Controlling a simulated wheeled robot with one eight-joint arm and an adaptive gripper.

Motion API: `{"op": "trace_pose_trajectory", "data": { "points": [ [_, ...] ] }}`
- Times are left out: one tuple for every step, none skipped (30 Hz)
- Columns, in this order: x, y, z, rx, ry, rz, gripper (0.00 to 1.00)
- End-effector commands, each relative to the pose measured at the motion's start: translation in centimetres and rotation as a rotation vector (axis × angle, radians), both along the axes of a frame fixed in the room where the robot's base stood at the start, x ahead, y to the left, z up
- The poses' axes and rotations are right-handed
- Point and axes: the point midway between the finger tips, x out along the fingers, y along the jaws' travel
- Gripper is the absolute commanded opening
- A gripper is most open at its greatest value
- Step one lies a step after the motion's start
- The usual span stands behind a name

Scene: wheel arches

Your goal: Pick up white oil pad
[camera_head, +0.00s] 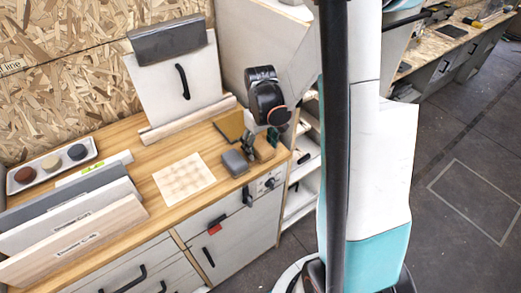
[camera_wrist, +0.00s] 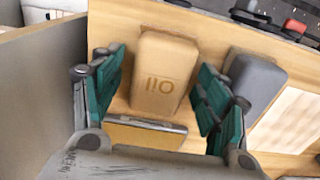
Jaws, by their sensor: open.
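The oil pad is a tan, cream-coloured block (camera_wrist: 163,68) with "OIL" on its top, upside down in the wrist view. It lies on the wooden bench top. My gripper (camera_wrist: 157,88) is open, with one teal finger on each side of the block and a visible gap to both. In the head view the block (camera_head: 264,150) is partly hidden behind my gripper (camera_head: 262,141), at the right end of the bench. I cannot tell how high the fingertips are above the bench.
A grey block (camera_wrist: 257,84) lies close beside my right finger in the wrist view. A brown-yellow piece (camera_head: 229,125) lies behind the gripper. A patterned sheet (camera_head: 184,177) lies mid-bench. Panels (camera_head: 70,215) and a tray (camera_head: 50,165) with round pads are at left.

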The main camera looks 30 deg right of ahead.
Motion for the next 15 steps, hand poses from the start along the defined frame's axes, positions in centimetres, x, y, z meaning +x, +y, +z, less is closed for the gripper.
{"op": "trace_pose_trajectory", "data": {
  "points": [
    [-0.01, 0.0, 0.06, 0.0, 0.0, 0.0, 0.68],
    [-0.01, 0.0, 0.06, 0.0, 0.0, 0.0, 0.68],
    [0.0, 0.0, 0.07, 0.0, 0.0, 0.0, 0.59],
    [0.0, 0.0, 0.07, 0.0, 0.0, 0.0, 0.52],
    [0.0, 0.0, 0.07, 0.0, 0.0, 0.0, 0.46],
    [0.0, 0.0, 0.07, 0.0, 0.0, 0.0, 0.37],
    [0.0, 0.0, 0.07, 0.0, 0.0, 0.0, 0.3],
    [0.0, 0.0, 0.07, 0.0, 0.0, 0.0, 0.23],
    [0.0, 0.0, 0.07, 0.0, 0.0, 0.0, 0.2],
    [0.0, 0.0, 0.07, 0.0, 0.0, 0.0, 0.2],
    [0.0, 0.0, 0.07, 0.0, 0.0, 0.0, 0.2],
    [0.0, 0.0, 0.07, 0.0, 0.0, 0.0, 0.16],
    [0.0, 0.0, 0.07, 0.0, 0.0, 0.0, 0.16],
    [0.0, 0.0, 0.07, 0.0, 0.0, 0.0, 0.16],
    [0.0, 0.0, 0.07, 0.0, 0.0, 0.0, 0.16]
  ]
}}
